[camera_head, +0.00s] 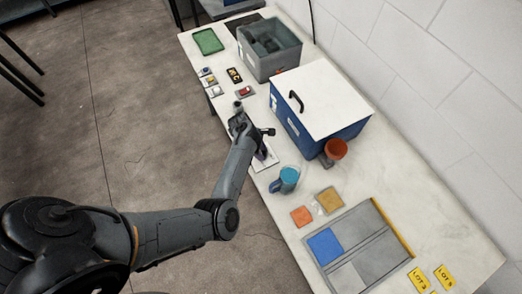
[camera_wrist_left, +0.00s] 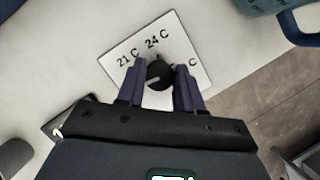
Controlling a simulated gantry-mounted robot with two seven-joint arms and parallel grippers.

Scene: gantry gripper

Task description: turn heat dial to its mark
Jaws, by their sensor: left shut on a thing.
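The heat dial (camera_wrist_left: 159,74) is a round black knob with a pale line on it, set on a white plate (camera_wrist_left: 118,60). The plate is printed "21 C", "24 C" and a third mark partly hidden by my right-hand finger. My left gripper (camera_wrist_left: 160,82) has its two purple fingers on either side of the dial and is shut on it. In the head view my left gripper (camera_head: 262,152) is over the white plate (camera_head: 267,161) at the bench's near edge, and my arm hides the dial. My right gripper is not in view.
A blue box (camera_head: 318,135) with a white lid and black handle stands behind the plate.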

